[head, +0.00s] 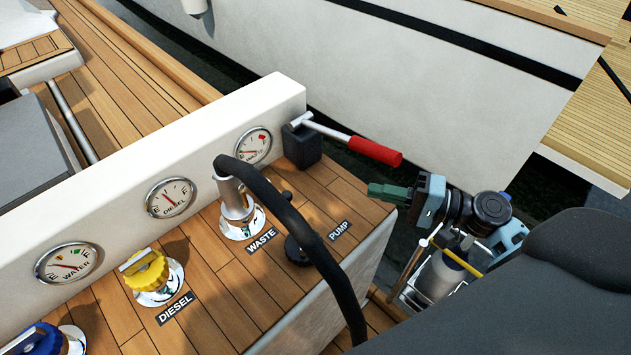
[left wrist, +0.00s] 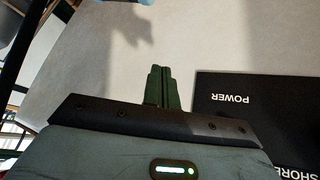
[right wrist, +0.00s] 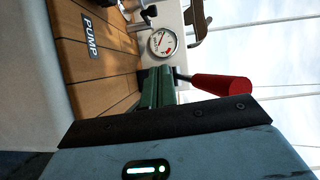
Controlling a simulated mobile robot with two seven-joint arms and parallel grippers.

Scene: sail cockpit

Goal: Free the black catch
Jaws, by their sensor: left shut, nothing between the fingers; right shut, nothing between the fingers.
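A small black part (head: 297,250) sits on the wooden deck by the PUMP label, partly behind the black hose; a smaller dark knob (head: 286,195) stands behind it. I cannot tell for certain which is the black catch. The black hose (head: 290,215) arches from the metal WASTE fitting (head: 236,205) down over the deck edge. My right gripper (head: 372,191) is shut and empty, off the deck's right end, below the red handle (head: 375,151). In the right wrist view its fingers (right wrist: 158,88) hide part of the lever. My left gripper (left wrist: 158,85) is shut and empty near a pale wall.
The lever with the red handle leaves a black block (head: 301,146) and juts past the deck. A white panel with gauges (head: 170,197) stands behind. Yellow (head: 146,270) and blue (head: 35,340) caps sit left. A black POWER panel (left wrist: 255,120) is right of my left fingers.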

